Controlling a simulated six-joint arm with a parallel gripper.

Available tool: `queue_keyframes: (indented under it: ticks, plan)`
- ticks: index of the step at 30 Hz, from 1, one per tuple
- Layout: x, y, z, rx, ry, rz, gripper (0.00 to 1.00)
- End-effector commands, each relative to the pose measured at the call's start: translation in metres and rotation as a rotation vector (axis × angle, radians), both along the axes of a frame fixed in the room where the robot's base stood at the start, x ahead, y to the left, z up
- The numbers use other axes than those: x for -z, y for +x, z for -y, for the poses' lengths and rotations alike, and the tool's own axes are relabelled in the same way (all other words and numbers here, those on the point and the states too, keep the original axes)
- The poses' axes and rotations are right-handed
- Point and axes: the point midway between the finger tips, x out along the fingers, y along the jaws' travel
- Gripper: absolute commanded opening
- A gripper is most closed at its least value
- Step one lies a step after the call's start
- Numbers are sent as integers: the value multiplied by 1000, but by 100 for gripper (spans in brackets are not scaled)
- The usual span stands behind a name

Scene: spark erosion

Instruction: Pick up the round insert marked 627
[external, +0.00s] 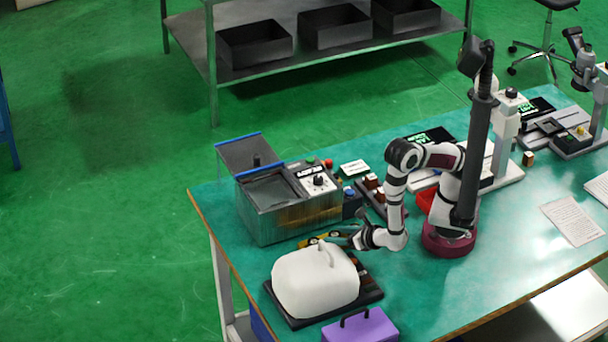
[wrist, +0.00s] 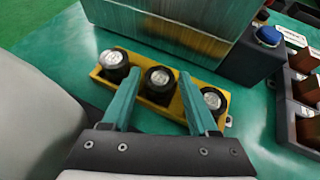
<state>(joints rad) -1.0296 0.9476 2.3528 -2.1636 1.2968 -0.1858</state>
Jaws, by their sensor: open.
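Three round dark inserts with pale round tops sit in a row in a yellow holder (wrist: 132,92) in the wrist view: a left insert (wrist: 113,59), a middle insert (wrist: 159,80) and a right insert (wrist: 214,100). Any marking on them is too small to read, so I cannot tell which is 627. My gripper (wrist: 160,76) is open and empty, its teal fingers reaching over the holder on either side of the middle insert. In the external view my gripper (external: 342,238) is low beside the yellow holder (external: 309,241), which is partly hidden.
A white rounded cover (external: 312,284) on a dark base stands close in front of the holder. A metal tank (external: 290,212) stands right behind it. A purple case (external: 360,328) is at the front edge. A dark rack (wrist: 303,120) is to the right in the wrist view.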

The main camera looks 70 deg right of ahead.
Motion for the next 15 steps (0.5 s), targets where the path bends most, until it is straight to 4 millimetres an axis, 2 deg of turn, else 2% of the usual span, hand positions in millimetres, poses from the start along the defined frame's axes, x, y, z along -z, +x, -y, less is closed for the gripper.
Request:
queue_keyframes:
  ticks: [4, 12, 14, 15]
  plan:
    - [0, 0, 0, -1, 0, 0, 60]
    - [0, 0, 0, 0, 0, 0, 11]
    - [0, -1, 0, 0, 0, 0, 0]
    - [0, -1, 0, 0, 0, 0, 0]
